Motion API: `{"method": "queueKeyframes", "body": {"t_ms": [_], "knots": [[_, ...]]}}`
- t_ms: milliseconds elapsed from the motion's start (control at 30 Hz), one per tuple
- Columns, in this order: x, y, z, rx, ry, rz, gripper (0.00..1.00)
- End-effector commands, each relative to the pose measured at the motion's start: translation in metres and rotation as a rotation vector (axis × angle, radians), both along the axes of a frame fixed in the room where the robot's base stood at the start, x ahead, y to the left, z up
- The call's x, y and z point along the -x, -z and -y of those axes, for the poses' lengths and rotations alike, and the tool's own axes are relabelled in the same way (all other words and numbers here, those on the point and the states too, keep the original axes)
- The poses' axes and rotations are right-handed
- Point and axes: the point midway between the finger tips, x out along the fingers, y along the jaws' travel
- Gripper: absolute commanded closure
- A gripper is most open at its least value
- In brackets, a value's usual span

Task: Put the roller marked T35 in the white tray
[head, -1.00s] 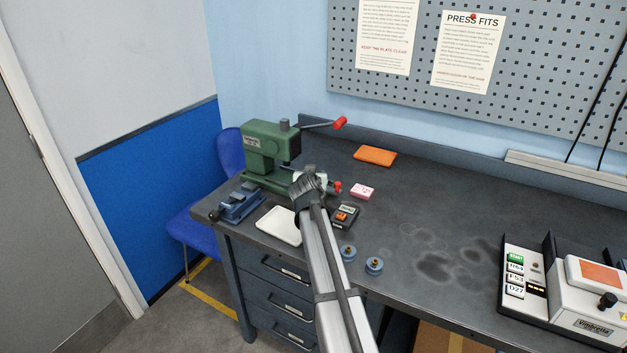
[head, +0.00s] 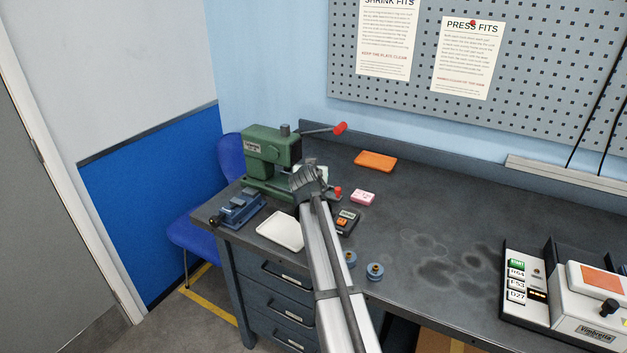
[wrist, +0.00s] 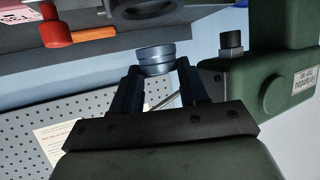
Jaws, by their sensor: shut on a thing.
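The white tray (head: 281,230) lies at the left front of the bench, left of my arm, and looks empty. In the head view my gripper (head: 308,185) is in front of the green press, behind and right of the tray; its fingers are hard to make out. In the wrist view my gripper (wrist: 157,82) is shut on a blue-grey roller (wrist: 155,58) between its fingertips. No marking on it is readable. Two other blue rollers (head: 350,258) (head: 375,271) stand on the bench to the right of my arm; their marks are too small to read.
A green press (head: 268,160) with a red-knobbed lever stands behind the tray. A blue fixture (head: 240,208) is left of the tray. A small orange-buttoned device (head: 346,222), a pink block (head: 363,197) and a white machine (head: 595,300) are to the right.

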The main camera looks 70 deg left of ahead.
Motion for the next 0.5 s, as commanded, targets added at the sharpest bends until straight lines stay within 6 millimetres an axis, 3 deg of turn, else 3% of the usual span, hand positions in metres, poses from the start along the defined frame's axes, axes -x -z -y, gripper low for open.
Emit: {"method": "queueKeyframes", "body": {"t_ms": [100, 300, 500], "knots": [[0.0, -0.023, -0.001, -0.002, 0.0, 0.001, 0.94], [0.001, -0.048, 0.0, 0.0, 0.0, 0.001, 0.94], [0.027, -0.048, 0.025, 0.007, 0.006, 0.0, 0.94]]}}
